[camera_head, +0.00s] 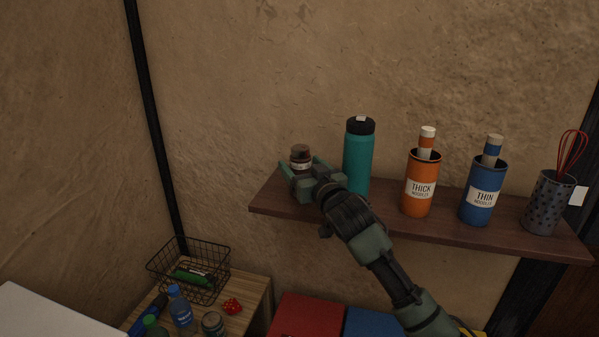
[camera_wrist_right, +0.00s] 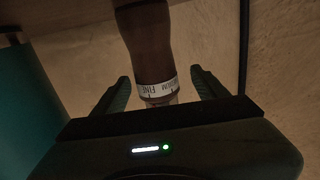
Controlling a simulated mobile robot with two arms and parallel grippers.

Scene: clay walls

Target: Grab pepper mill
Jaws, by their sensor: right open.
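The pepper mill (camera_head: 300,155) is a small dark brown cylinder with a pale lettered band, at the left end of the wall shelf (camera_head: 400,222). In the right wrist view the mill (camera_wrist_right: 150,45) runs down from the top edge, with its white band (camera_wrist_right: 156,88) near the fingers. My right gripper (camera_head: 298,165) is open around the mill, one finger on each side. In the right wrist view a gap shows between the mill and each finger of the gripper (camera_wrist_right: 161,90). The mill's lower part is hidden behind the gripper in the head view. My left gripper is not in view.
A teal bottle (camera_head: 358,160) stands just right of my gripper. Farther right are an orange canister (camera_head: 421,185), a blue canister (camera_head: 482,192) and a spotted utensil holder (camera_head: 548,203). Below left, a wooden table (camera_head: 252,292) holds a wire basket (camera_head: 190,270) and bottles.

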